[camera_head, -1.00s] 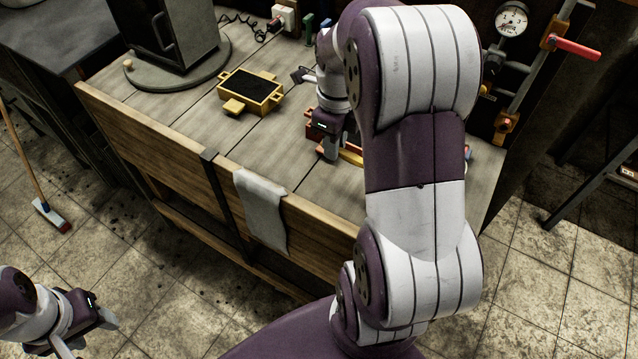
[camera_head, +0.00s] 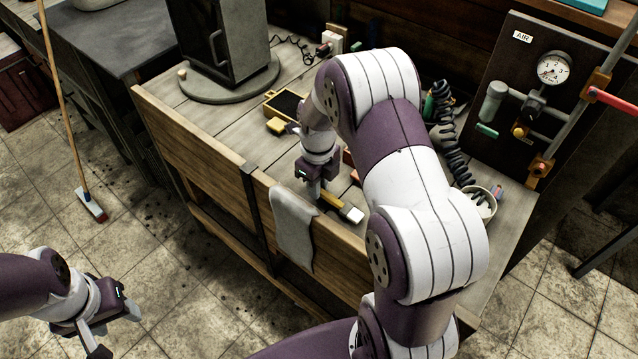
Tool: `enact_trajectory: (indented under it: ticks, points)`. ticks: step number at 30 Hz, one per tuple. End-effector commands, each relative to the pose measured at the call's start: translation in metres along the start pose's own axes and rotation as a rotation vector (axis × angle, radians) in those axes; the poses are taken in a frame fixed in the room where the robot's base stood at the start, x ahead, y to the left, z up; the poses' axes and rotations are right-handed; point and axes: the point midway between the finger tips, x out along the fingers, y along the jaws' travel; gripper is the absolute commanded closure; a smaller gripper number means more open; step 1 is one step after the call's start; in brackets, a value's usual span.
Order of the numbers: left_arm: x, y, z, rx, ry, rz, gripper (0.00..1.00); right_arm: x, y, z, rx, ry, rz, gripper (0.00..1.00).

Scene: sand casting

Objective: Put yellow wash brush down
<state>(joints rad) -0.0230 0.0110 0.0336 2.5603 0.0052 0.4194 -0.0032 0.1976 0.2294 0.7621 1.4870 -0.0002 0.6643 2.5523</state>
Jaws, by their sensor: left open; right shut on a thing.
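The yellow wash brush (camera_head: 331,200) has a yellow handle and a pale head. It is over the workbench (camera_head: 228,118), near the front edge, just right of the hanging cloth. My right gripper (camera_head: 316,194) points down and is shut on the brush's handle. Whether the brush touches the bench top cannot be told. My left gripper (camera_head: 116,336) is open and empty, low at the left above the floor, away from the bench.
A grey cloth (camera_head: 293,228) hangs over the bench's front edge. A yellow-framed box (camera_head: 284,104) and a dark furnace-like cabinet (camera_head: 225,45) stand farther back. A white cup (camera_head: 480,203) and a coiled black hose (camera_head: 452,140) are at the right. Bare planks lie left of my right gripper.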

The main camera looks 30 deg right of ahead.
Motion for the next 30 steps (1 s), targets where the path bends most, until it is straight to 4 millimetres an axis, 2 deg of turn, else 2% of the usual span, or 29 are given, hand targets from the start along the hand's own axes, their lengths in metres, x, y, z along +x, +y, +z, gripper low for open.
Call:
enact_trajectory:
  ticks: [1, 2, 13, 14, 15, 16, 23, 26, 28, 30]
  points:
    - [-0.012, 0.0, -0.002, 0.0, 0.001, 0.0, 0.49, 0.0, 0.0, -0.001, 0.0, 0.002, 0.002, 1.0]
    - [-0.013, 0.0, -0.002, 0.0, 0.001, 0.0, 0.49, 0.004, 0.0, -0.001, 0.0, 0.002, 0.001, 1.0]
    - [-0.007, 0.0, -0.001, 0.0, 0.001, 0.0, 0.49, 0.014, 0.0, 0.0, -0.001, -0.001, 0.0, 1.0]
    - [-0.007, 0.0, -0.001, 0.0, 0.001, 0.0, 0.49, 0.014, 0.0, 0.0, -0.001, -0.001, 0.0, 0.74]
    - [-0.008, 0.0, -0.001, 0.0, 0.001, 0.0, 0.49, 0.013, 0.0, 0.0, -0.001, -0.001, -0.001, 0.61]
    - [-0.008, 0.0, -0.001, 0.0, 0.001, 0.0, 0.49, 0.013, 0.0, 0.0, -0.001, -0.001, 0.0, 0.55]
    - [-0.007, 0.0, -0.001, 0.0, 0.001, 0.0, 0.49, 0.013, 0.0, 0.0, -0.001, -0.001, -0.001, 0.55]
    - [0.003, 0.0, 0.0, 0.0, 0.001, 0.0, 0.49, 0.019, -0.001, 0.0, -0.001, -0.003, -0.002, 0.55]
    - [0.002, 0.0, 0.0, 0.0, 0.001, 0.0, 0.49, 0.001, -0.001, 0.001, -0.001, -0.006, -0.004, 0.55]
    - [0.009, 0.0, 0.001, 0.0, 0.001, 0.0, 0.49, -0.014, -0.002, 0.0, 0.0, -0.007, -0.005, 0.55]
